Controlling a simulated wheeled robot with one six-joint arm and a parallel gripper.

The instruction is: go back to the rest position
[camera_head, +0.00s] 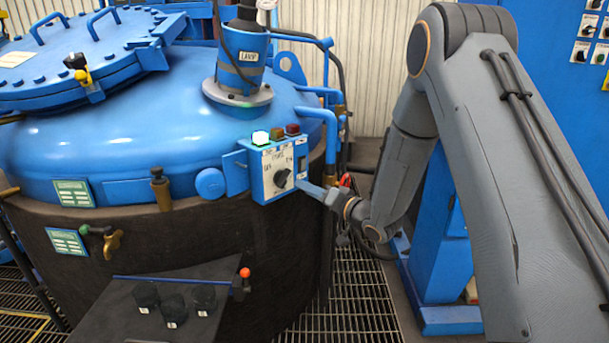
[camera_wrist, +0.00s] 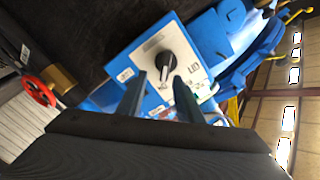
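My gripper (camera_head: 305,186) is at the right side of a control box (camera_head: 259,187) on the blue furnace. In the wrist view my gripper (camera_wrist: 159,79) has its two fingers apart, with nothing held between them. The black rotary knob (camera_head: 282,178) on the box face shows in front of the fingertips, and it also shows in the wrist view (camera_wrist: 165,62). The knob looks narrower than the gap. Whether a finger touches the box cannot be told. My arm reaches in from the right, bent at the elbow.
Blue pipes (camera_head: 330,118) stand close behind my gripper. A red handwheel (camera_wrist: 38,92) shows in the wrist view. A shelf (camera_head: 150,318) with several black cups is lower left. A blue cabinet (camera_head: 570,75) stands at right.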

